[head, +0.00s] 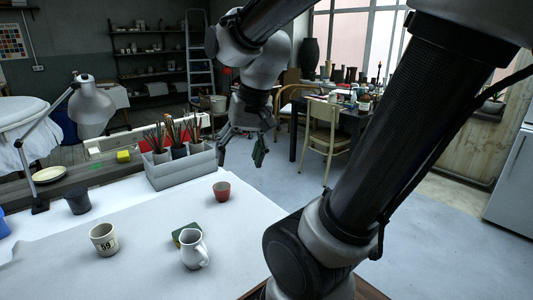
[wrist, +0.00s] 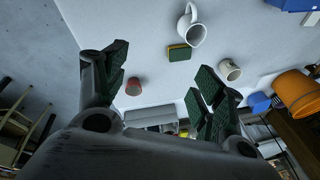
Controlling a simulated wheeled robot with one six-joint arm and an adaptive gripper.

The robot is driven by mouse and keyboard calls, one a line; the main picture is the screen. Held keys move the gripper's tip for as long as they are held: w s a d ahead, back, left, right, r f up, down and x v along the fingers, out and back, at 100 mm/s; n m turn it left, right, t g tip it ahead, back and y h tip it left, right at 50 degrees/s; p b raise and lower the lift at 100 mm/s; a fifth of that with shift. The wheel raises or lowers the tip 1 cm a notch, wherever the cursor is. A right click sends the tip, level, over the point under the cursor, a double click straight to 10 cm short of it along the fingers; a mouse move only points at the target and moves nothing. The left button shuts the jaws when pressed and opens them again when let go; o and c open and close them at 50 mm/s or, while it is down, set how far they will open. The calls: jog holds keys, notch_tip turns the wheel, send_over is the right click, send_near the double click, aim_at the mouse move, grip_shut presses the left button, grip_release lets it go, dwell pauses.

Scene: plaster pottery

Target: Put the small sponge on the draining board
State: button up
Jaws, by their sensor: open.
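My gripper (head: 242,148) is open and empty, raised beyond the back right edge of the white table; its fingers also show in the wrist view (wrist: 160,85). A green sponge with a yellow side (head: 184,233) lies on the table, partly hidden by a white jug (head: 195,250). In the wrist view the sponge (wrist: 179,52) lies apart from the fingers. A smaller yellow block (head: 123,156) sits at the back left, left of the brush holder. I cannot tell for certain which is the small sponge. No draining board is clearly recognisable.
A red cup (head: 221,191), a cream mug marked 59 (head: 103,239) and a dark cup (head: 77,201) stand on the table (head: 140,275). A grey holder with brushes (head: 182,171) lines its back edge. A lamp (head: 92,105) and a plate (head: 50,174) are left.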

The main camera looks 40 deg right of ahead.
jog(key=s+d+r+n+t+h, duration=0.1)
jog(key=s+d+n, duration=0.1)
jog(key=s, duration=0.4)
jog(key=shift+r+n, duration=0.4)
jog(key=shift+n, duration=0.4)
jog(key=shift+o, duration=0.5)
jog(key=shift+s+d+n, duration=0.3)
jog(key=shift+s+n, duration=0.1)
jog(key=shift+s, duration=0.05)
jog(key=m+g+y, duration=0.4)
jog(key=m, duration=1.3)
send_over(196, 226)
jog(key=f, duration=2.4)
jog(key=shift+s, duration=0.2)
jog(key=shift+w+f, duration=0.1)
jog(key=shift+w, duration=0.05)
jog(key=shift+f+m, duration=0.1)
jog(key=shift+m, duration=0.4)
jog(key=x, duration=0.7)
jog(key=shift+a+f, duration=0.1)
jog(key=shift+f, duration=0.2)
